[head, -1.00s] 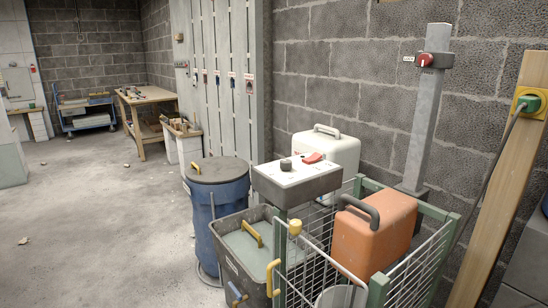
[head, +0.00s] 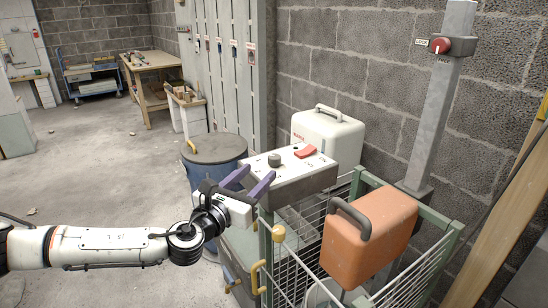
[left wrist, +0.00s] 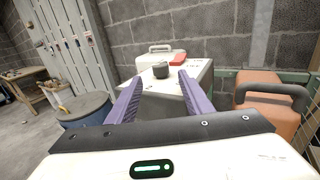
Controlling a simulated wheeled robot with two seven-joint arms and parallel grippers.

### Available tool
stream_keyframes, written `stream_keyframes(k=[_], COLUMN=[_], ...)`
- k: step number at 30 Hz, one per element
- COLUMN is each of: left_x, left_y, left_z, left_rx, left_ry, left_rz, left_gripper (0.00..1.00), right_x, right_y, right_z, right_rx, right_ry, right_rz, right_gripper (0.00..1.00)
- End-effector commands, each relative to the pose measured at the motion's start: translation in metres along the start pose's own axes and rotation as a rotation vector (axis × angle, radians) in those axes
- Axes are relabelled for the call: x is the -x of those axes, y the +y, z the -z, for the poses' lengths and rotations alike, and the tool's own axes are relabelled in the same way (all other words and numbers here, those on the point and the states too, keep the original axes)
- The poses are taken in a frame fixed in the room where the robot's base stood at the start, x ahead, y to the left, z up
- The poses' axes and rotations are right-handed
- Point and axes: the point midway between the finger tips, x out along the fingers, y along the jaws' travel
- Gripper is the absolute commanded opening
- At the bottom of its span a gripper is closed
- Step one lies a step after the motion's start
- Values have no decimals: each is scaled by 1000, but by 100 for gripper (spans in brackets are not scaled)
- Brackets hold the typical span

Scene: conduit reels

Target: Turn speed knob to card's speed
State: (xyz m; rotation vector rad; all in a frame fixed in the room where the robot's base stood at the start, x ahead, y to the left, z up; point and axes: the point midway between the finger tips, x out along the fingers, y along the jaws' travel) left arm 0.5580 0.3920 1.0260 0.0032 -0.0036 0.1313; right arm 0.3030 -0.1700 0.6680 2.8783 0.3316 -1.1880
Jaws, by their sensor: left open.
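The speed knob (head: 274,160) is a small dark round knob on the white top of a grey control box (head: 300,184). A red rocker switch (head: 305,152) sits beside it on the same panel. My left gripper (head: 248,183) is open and empty at the near left edge of the box, its purple fingers pointing toward the knob but apart from it. In the left wrist view the knob (left wrist: 160,70) stands beyond and between the two spread fingers (left wrist: 158,97). The panel's markings are too small to read. I cannot make out a speed card. My right gripper is not in view.
An orange canister (head: 368,237) stands in a green wire cage at the right, and a white canister (head: 327,138) stands behind the box. A blue barrel (head: 215,160) is left of the box. A post with a red knob (head: 440,46) rises behind. Open floor lies left.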

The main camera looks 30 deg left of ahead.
Motion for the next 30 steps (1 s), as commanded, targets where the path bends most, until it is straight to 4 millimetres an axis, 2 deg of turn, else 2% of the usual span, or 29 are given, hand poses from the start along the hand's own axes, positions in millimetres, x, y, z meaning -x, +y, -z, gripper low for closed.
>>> stream_keyframes(k=[6,12,18,25,26,30], left_x=[-43,-71,-82,-82,-82,-82], left_y=[0,0,0,0,0,0], left_z=[-3,-1,0,0,0,0], left_rx=[6,5,3,3,3,3], left_ry=[-3,0,1,1,1,1], left_rz=[-2,-1,0,0,0,0], left_gripper=[46,46,46,46,43,19], right_x=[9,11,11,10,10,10], right_y=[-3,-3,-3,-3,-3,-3], right_z=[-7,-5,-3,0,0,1], right_rx=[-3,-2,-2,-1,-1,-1], right_ry=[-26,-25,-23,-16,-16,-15], right_rz=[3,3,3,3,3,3], right_gripper=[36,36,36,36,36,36])
